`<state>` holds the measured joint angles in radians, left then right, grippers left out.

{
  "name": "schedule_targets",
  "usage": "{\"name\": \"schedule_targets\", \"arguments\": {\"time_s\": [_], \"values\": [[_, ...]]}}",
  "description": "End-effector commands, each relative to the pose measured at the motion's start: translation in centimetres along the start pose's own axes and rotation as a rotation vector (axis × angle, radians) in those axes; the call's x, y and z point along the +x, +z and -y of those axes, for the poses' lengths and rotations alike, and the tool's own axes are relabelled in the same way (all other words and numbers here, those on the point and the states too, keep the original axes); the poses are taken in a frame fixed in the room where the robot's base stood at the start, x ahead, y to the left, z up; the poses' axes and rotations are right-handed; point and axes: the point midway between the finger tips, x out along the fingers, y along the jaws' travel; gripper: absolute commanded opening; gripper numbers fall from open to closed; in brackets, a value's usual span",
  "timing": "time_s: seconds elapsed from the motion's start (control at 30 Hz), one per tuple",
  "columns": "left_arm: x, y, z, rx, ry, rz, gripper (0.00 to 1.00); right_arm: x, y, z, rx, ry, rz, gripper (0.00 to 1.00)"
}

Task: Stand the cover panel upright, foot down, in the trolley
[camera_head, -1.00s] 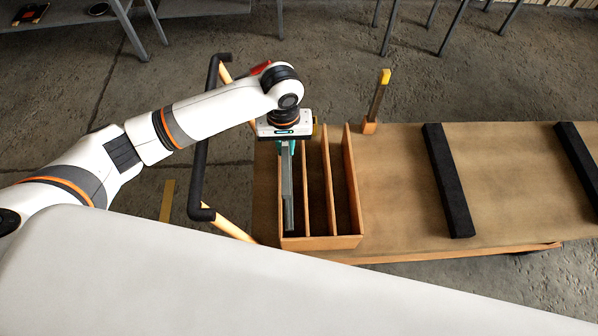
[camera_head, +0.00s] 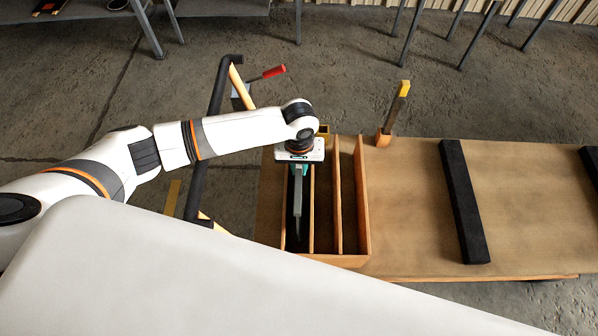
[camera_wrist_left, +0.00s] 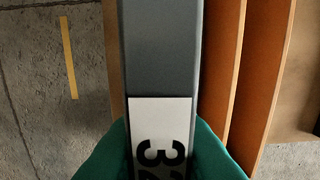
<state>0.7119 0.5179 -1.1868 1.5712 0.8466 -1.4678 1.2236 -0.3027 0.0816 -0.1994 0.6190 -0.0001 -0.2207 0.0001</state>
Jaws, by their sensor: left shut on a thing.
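My left gripper (camera_head: 298,172) is shut on the cover panel (camera_head: 298,212), a narrow grey piece seen nearly edge-on from above. The gripper points down over the leftmost slot of a wooden slotted rack (camera_head: 364,210) on the trolley (camera_head: 410,225). In the wrist view the panel (camera_wrist_left: 162,50) lies between the teal fingers of the gripper (camera_wrist_left: 160,140), with a white label bearing black figures. Wooden dividers show beside it. The panel's lower end is hidden, so I cannot tell its depth in the slot or whether it touches bottom. My right gripper is out of view.
The slots right of the panel look empty. Dark bars (camera_head: 463,205) cross the trolley deck. A yellow-tipped post (camera_head: 396,110) stands behind the rack. The dark trolley handle (camera_head: 207,150) and a red-handled tool (camera_head: 268,73) are left of the rack, near my arm.

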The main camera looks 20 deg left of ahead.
Motion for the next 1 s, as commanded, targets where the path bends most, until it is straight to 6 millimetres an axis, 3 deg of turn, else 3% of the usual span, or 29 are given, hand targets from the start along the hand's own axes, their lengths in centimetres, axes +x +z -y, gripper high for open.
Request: {"name": "schedule_targets", "arguments": {"time_s": [0.23,0.67,0.7,0.8,1.0], "values": [[2.7,0.1,0.1,-0.001,-0.001,0.001,0.00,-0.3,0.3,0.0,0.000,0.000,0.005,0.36],[3.3,0.1,0.1,0.000,-0.003,0.002,0.00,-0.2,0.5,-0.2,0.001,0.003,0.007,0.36],[3.4,0.0,0.0,0.000,0.000,0.000,0.23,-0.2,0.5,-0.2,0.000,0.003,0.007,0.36],[3.4,-0.1,0.0,0.000,0.000,0.000,0.38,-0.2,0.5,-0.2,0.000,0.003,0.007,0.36],[3.4,-0.1,0.0,0.000,0.001,0.000,0.38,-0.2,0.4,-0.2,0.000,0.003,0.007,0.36]]}}
